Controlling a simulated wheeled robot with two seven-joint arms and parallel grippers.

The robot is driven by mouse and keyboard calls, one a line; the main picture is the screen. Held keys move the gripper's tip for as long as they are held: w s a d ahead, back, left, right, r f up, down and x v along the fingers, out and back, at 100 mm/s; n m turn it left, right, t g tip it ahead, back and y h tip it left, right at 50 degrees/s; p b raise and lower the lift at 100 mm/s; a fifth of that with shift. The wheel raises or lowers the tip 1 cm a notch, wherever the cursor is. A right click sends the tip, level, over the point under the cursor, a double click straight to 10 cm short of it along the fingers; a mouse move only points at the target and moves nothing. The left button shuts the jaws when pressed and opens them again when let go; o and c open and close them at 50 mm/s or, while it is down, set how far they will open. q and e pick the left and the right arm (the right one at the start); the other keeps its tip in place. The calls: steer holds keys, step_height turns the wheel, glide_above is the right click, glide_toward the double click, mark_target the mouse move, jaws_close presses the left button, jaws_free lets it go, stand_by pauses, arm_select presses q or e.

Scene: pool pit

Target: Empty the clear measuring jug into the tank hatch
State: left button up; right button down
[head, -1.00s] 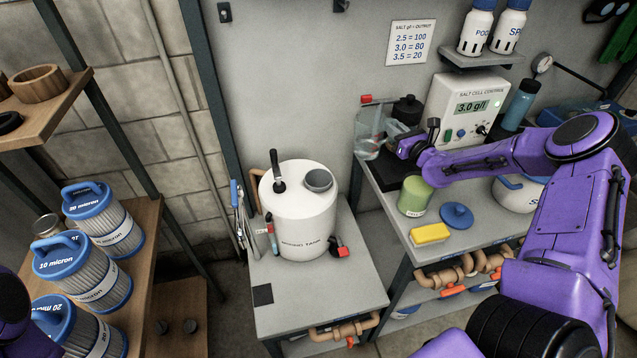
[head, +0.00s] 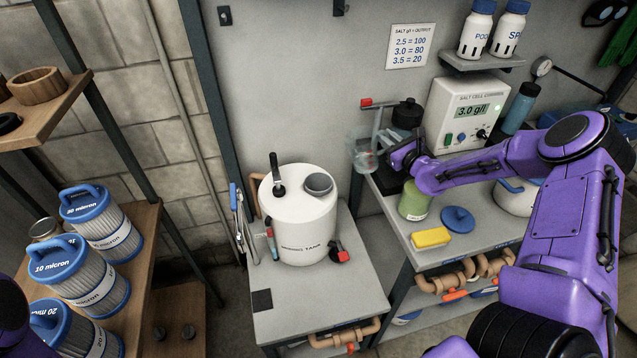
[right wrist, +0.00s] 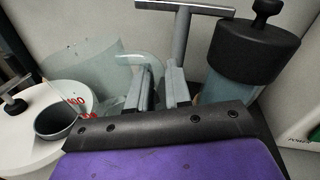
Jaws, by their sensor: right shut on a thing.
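The clear measuring jug (head: 362,152) is left of my right gripper (head: 390,157) in the head view, over the left edge of the grey bench. My right gripper is shut on the jug, seemingly at its handle side. The jug looks tilted; its contents are hard to make out. In the right wrist view, the jug (right wrist: 105,88) shows red marks beside the fingers (right wrist: 163,88). The white dosing tank (head: 298,225) stands to the left on a lower stand, with its round grey hatch (head: 318,184) on top. The jug is apart from the hatch. My left gripper is out of sight.
A black-lidded container (head: 407,113) and a red-ended T-handled pipe (head: 379,103) are behind the jug. A black lever (head: 276,172) rises from the tank.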

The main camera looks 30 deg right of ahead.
mark_target(353, 147)
steer(key=shift+w+a+f+n, duration=0.1)
steer(key=shift+w+a+n, duration=0.1)
steer(key=shift+a+n, duration=0.4)
steer(key=shift+w+a+r+n+p, duration=0.15)
steer(key=shift+a+r+n+p, duration=0.15)
steer(key=shift+a+n, duration=0.25)
steer(key=shift+w+a+f+n+g+h+b, duration=0.2)
steer(key=shift+a+f+n+g+h+b, duration=0.15)
steer(key=shift+a+f+n+b, duration=0.45)
steer(key=shift+w+a+r+n+p, duration=0.1)
steer(key=shift+a+r+n+p, duration=0.15)
steer(key=shift+a+p, duration=0.2)
steer(key=shift+w+a+r+n+g, duration=0.15)
steer(key=shift+a+n+g, duration=0.1)
steer(key=shift+a+n, duration=0.45)
steer(key=shift+w+a+n+g+h, duration=0.15)
steer(key=shift+a+n+h, duration=0.15)
steer(key=shift+n, duration=0.3)
steer(key=shift+a+n+g+h, duration=0.15)
steer(key=shift+a+n, duration=0.25)
steer(key=shift+n, duration=0.2)
steer(key=shift+a+n+b, duration=0.25)
steer(key=shift+n+b, duration=0.05)
steer(key=shift+w+a+n+h+b, duration=0.2)
steer(key=shift+a+n+h+b, duration=0.1)
steer(key=shift+a+n, duration=0.25)
